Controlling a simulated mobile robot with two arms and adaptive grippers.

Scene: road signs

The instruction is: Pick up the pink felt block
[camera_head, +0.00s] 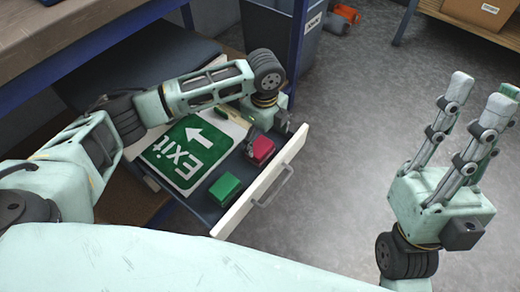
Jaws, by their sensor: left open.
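The pink felt block (263,149) lies in the open drawer (268,187), near its front panel at the far right end. My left gripper (264,127) is open and reaches down into the drawer right by the pink block. Part of the gripper lies behind or over the block, so I cannot tell whether they touch. My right gripper (474,112) is open and empty, with its fingers pointing up, away from the drawer on the right.
A green block (225,188) and a green Exit sign (190,147) lie in the same drawer. A grey bin (312,40) stands behind the blue table leg. Orange objects (343,19) lie on the floor at the back. The grey floor right of the drawer is clear.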

